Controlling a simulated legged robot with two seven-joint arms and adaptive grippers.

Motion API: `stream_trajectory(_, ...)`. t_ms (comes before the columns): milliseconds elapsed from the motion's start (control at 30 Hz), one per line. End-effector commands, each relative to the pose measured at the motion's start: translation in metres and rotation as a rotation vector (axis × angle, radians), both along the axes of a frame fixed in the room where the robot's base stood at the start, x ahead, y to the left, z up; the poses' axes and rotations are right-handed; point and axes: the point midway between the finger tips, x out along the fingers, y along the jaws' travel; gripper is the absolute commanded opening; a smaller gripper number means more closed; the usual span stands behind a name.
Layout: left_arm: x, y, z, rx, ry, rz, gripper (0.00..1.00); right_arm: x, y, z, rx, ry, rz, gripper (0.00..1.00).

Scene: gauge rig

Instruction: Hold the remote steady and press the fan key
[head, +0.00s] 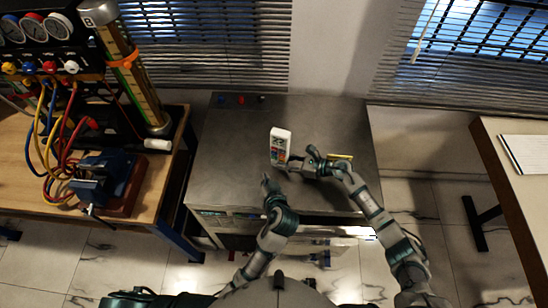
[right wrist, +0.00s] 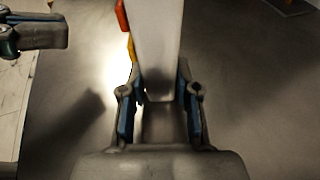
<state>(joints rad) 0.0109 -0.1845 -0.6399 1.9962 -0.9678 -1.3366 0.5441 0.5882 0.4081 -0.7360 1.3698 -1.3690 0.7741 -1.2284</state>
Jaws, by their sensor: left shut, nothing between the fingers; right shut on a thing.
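The remote (head: 281,146) is a white, upright-looking block with coloured keys on its face, above the grey bench near its middle. My right gripper (head: 291,163) is shut on its lower part. In the right wrist view the remote's pale side (right wrist: 158,45) stands between the two fingers, with red and yellow key edges on its left. My left gripper (head: 267,182) is shut and empty, just below and left of the remote and apart from it. It also shows in the right wrist view (right wrist: 62,33) at the upper left. I cannot tell which key is the fan key.
The grey bench (head: 230,150) is mostly clear, with small coloured items at its back left edge. A yellow item (head: 340,157) lies behind my right gripper. A wooden table with a blue vise (head: 95,185), hoses and gauges stands left. A table with a notepad (head: 525,155) stands right.

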Motion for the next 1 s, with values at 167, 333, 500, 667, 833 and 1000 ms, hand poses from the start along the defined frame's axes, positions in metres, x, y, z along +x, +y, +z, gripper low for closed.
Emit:
stream_trajectory(167, 0.000, 0.000, 0.000, 0.000, 0.000, 0.000, 0.00, 0.000, 0.000, 0.000, -0.001, 0.000, 0.000, 0.11)
stream_trajectory(333, 0.000, 0.000, 0.000, 0.000, 0.000, 0.000, 0.00, 0.000, 0.000, 0.000, -0.001, 0.000, 0.000, 0.60)
stream_trajectory(500, 0.000, 0.000, 0.000, 0.000, 0.000, 0.000, 0.00, 0.000, 0.000, 0.000, 0.000, 0.000, 0.000, 0.60)
stream_trajectory(667, 0.000, 0.000, 0.000, 0.000, 0.000, 0.000, 0.00, -0.001, -0.005, 0.001, -0.001, 0.000, -0.001, 0.60)
stream_trajectory(833, 0.000, 0.000, 0.000, 0.000, 0.000, 0.000, 0.00, -0.009, -0.031, 0.008, -0.003, -0.001, -0.002, 0.60)
stream_trajectory(1000, 0.000, 0.000, 0.000, 0.000, 0.000, 0.000, 0.00, -0.020, -0.068, 0.019, -0.003, 0.000, -0.002, 0.60)
